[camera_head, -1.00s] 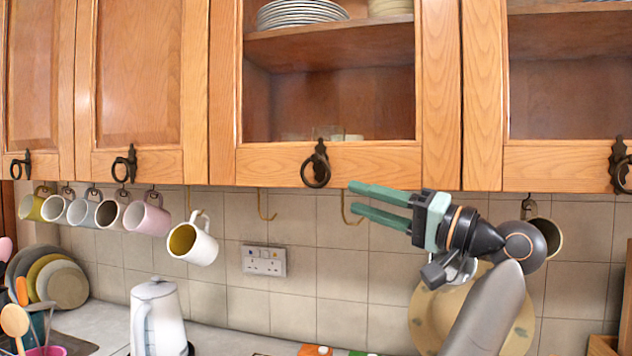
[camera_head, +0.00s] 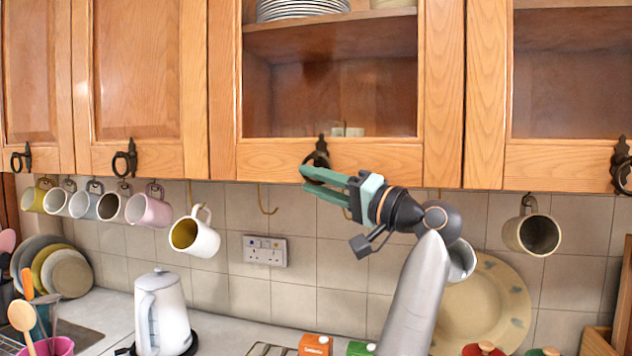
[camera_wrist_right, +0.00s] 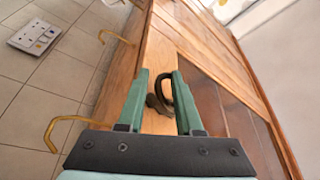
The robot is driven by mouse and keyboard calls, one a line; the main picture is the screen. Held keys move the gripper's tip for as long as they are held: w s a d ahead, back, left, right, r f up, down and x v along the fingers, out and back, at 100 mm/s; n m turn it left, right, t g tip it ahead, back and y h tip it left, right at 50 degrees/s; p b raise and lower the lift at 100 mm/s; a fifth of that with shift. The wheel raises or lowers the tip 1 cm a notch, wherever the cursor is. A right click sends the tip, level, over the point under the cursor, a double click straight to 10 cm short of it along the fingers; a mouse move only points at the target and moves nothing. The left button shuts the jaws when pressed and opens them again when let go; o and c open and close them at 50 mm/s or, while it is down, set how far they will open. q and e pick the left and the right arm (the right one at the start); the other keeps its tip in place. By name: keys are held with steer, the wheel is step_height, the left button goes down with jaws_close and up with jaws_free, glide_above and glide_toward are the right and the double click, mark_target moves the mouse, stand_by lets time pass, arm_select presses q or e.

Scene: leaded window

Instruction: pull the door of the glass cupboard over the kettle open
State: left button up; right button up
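The glass cupboard door (camera_head: 330,95) is closed, its wooden frame flush with the cupboard front. Its dark ring handle (camera_head: 319,155) hangs at the bottom rail, the lower part hidden behind my right gripper (camera_head: 306,179). In the right wrist view the ring handle (camera_wrist_right: 160,95) shows between the two green fingers of my right gripper (camera_wrist_right: 160,74), which are apart. I cannot tell whether either finger touches the ring. The white kettle (camera_head: 160,312) stands on the counter below, to the left. My left gripper is out of view.
Several mugs (camera_head: 195,236) hang from hooks under the cupboards at left; another mug (camera_head: 532,234) hangs at right. A brass hook (camera_head: 267,200) hangs below the door, near the gripper. A large plate (camera_head: 490,305) leans on the tiles behind my right arm.

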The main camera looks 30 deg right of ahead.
jaws_close()
stand_by(1.2)
